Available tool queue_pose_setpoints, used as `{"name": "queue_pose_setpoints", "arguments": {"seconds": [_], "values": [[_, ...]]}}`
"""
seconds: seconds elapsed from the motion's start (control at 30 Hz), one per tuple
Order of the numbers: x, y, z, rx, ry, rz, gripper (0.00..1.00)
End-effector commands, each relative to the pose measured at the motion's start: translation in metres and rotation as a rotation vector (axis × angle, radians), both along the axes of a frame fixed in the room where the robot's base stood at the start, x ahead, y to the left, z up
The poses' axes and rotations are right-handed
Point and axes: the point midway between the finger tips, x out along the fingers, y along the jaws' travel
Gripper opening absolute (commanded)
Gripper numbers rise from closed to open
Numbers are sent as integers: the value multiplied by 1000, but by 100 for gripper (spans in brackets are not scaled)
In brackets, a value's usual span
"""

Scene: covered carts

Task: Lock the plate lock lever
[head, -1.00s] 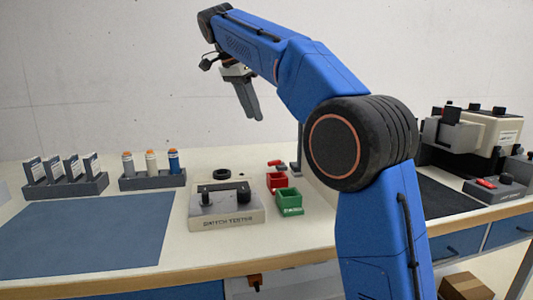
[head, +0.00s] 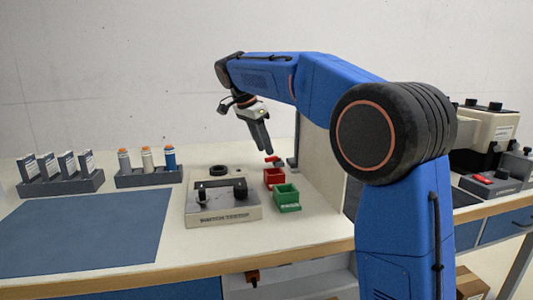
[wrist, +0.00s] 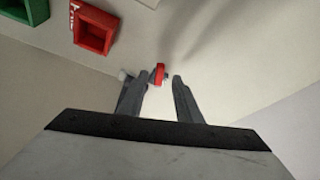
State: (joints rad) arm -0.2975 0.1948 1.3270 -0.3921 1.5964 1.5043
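A small red lever-like part (head: 272,160) sits on the bench behind the red bin, on a small grey base; I take it for the plate lock lever, but it is too small to tell its setting. My gripper (head: 264,148) points down above it in the head view. In the wrist view my gripper (wrist: 158,88) is open and empty, and the red part (wrist: 159,73) appears between and beyond its fingertips. I see no contact. Another red handle (head: 483,180) is on a grey box at the right.
A red bin (head: 273,184) and a green bin (head: 286,207) stand just in front. The switch tester (head: 250,212) is to their left. An upright panel (head: 322,150) stands right of the red part. Racks and a blue mat (head: 85,235) lie at left.

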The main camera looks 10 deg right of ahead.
Motion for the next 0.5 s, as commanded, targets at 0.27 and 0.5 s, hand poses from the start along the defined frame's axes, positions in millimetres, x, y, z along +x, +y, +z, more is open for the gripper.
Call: {"name": "queue_pose_setpoints", "arguments": {"seconds": [0.27,0.5], "values": [[4,-11,-26,0,1,-1,31],[4,-12,-30,0,0,-1,31]]}}
